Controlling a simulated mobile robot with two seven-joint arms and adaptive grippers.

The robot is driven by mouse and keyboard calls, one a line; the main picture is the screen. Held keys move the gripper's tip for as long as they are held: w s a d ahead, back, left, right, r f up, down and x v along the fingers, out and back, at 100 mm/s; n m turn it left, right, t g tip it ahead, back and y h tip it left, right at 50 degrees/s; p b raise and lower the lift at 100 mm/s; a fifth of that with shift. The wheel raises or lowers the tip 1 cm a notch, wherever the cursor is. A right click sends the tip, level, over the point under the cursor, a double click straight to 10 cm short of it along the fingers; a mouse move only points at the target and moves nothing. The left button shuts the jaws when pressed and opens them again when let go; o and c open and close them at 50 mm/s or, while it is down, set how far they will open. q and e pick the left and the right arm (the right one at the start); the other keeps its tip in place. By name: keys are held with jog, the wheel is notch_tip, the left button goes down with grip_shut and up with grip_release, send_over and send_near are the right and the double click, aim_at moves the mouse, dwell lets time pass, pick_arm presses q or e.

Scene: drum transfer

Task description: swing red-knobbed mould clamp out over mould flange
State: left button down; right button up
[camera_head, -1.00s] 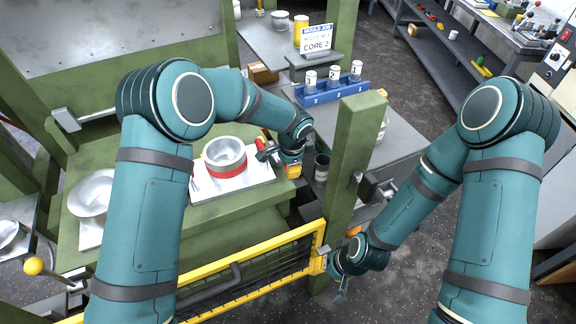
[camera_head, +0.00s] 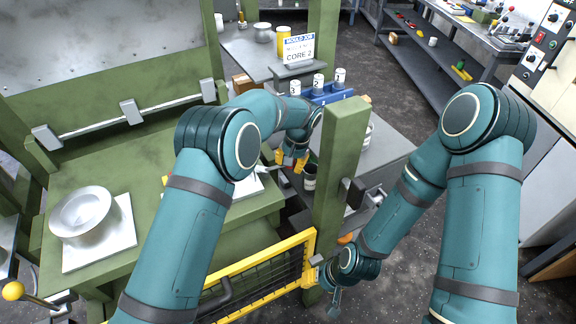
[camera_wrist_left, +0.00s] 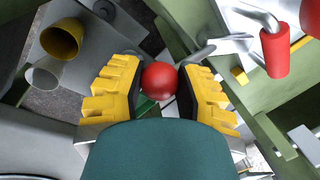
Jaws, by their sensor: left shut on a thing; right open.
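My left gripper (camera_head: 292,160) is at the right edge of the green press bed, beside the green post. In the left wrist view its yellow fingers (camera_wrist_left: 160,88) are shut on the red knob (camera_wrist_left: 160,80) of the mould clamp. A grey metal piece (camera_wrist_left: 225,45) shows just beyond the knob; I cannot tell how far over the flange the clamp lies. The mould near this gripper is hidden behind my left arm in the head view; only part of its white plate (camera_head: 246,187) shows. My right gripper (camera_head: 334,302) is open and empty, low beside the yellow gate.
A green post (camera_head: 341,165) stands close right of my left gripper. A yellow mesh gate (camera_head: 262,273) runs along the front. A metal bowl-shaped part (camera_head: 84,211) sits on the left of the bed. A blue rack (camera_head: 326,94) with numbered cups stands behind. A red-sleeved handle (camera_wrist_left: 275,53) shows near the fingers.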

pick_arm(q)
jog(key=shift+w+d+n, duration=0.1)
jog(key=shift+w+n, duration=0.25)
jog(key=shift+n, duration=0.15)
jog(key=shift+f, duration=0.1)
jog(key=c, duration=0.6)
grip_release()
jog(key=r, duration=0.4)
jog(key=d+r, duration=0.1)
jog(key=r, duration=0.3)
jog(key=d+r, duration=0.1)
jog(key=r, duration=0.3)
jog(key=shift+s, duration=0.4)
